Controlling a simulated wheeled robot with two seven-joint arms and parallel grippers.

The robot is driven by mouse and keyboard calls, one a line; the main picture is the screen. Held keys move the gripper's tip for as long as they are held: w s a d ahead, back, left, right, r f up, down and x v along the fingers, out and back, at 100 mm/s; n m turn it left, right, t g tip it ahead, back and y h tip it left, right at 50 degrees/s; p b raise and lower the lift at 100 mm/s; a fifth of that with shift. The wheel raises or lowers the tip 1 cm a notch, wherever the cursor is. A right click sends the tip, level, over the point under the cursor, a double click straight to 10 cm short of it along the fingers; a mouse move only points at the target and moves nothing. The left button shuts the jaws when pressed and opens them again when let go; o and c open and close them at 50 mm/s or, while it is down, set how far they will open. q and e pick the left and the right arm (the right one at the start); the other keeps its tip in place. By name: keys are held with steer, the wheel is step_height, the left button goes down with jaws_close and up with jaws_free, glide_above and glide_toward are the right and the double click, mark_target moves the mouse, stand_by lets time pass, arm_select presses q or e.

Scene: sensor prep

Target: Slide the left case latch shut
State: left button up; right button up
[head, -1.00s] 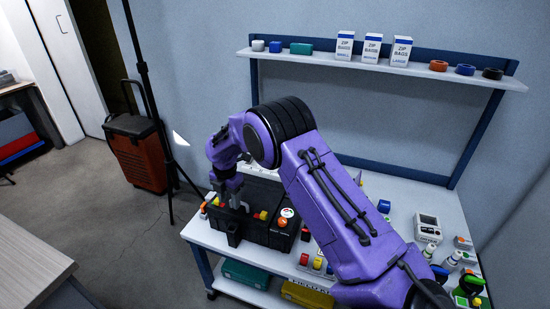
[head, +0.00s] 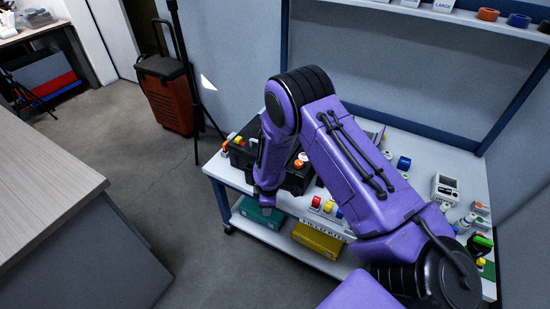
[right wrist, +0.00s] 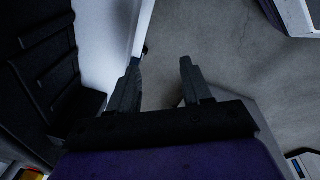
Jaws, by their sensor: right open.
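The black case (head: 241,160) stands at the left end of the white table in the head view, partly hidden behind my right arm. Its dark side also fills the left of the right wrist view (right wrist: 40,75). I cannot make out the left latch in either view. My right gripper (head: 265,209) points down at the table's front edge, in front of the case. In the right wrist view my right gripper (right wrist: 160,72) has its two fingers apart with nothing between them. My left gripper is not in view.
Small coloured items (head: 327,206) lie on the table right of the case. A teal box (head: 258,213) and a yellow box (head: 317,240) sit on the lower shelf. An orange wheeled case (head: 170,100) and a stand are behind left.

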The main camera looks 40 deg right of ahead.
steer(key=s+f+m, duration=0.3)
steer(key=s+f, duration=0.1)
steer(key=s, duration=0.1)
steer(key=shift+a+m, duration=0.4)
steer(key=shift+a, duration=0.05)
steer(key=shift+s+f, duration=0.1)
steer(key=shift+s, duration=0.1)
